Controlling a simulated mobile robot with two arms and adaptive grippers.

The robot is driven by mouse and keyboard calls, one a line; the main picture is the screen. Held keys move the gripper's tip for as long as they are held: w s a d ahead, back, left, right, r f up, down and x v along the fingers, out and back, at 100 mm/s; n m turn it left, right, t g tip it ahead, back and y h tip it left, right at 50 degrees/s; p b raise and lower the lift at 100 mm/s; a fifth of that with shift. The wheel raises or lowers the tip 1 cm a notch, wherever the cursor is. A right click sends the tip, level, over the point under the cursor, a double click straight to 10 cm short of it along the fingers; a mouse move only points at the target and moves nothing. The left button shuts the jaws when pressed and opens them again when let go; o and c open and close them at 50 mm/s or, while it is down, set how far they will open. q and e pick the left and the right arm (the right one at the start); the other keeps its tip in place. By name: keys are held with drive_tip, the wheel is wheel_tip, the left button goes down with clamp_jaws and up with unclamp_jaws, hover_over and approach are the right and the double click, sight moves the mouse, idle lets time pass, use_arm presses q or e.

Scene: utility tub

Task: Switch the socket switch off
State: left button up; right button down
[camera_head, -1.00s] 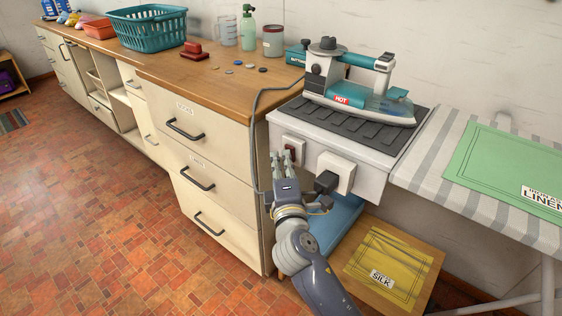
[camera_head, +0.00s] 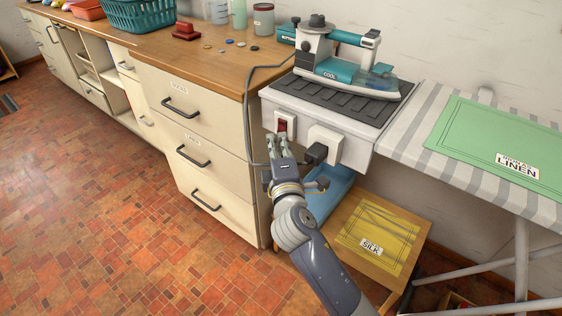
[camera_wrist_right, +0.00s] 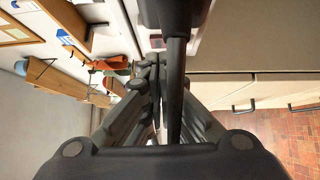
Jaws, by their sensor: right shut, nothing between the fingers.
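The socket switch (camera_head: 282,125) is a small red rocker on a white plate, on the front of the white ironing station (camera_head: 360,150). Its red face shows just above my right gripper (camera_head: 277,142). The gripper is shut and empty, with its fingertips just below the rocker; I cannot tell whether they touch it. The right wrist view also shows the closed fingers (camera_wrist_right: 157,85). To the right, a black plug (camera_head: 315,153) sits in a white socket (camera_head: 327,136). The iron (camera_head: 350,70) rests on top, with a teal label reading COOL. My left gripper is out of view.
A grey cord (camera_head: 247,120) hangs between the drawer cabinet (camera_head: 205,130) and the station. Below is a wooden stand with a yellow silk cloth (camera_head: 375,235). A striped ironing board (camera_head: 430,150) with a green linen cloth (camera_head: 500,140) lies right. Floor at left is clear.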

drive_tip(key=s+d, duration=0.1)
drive_tip(key=s, duration=0.7)
drive_tip(key=shift+s+f, duration=0.1)
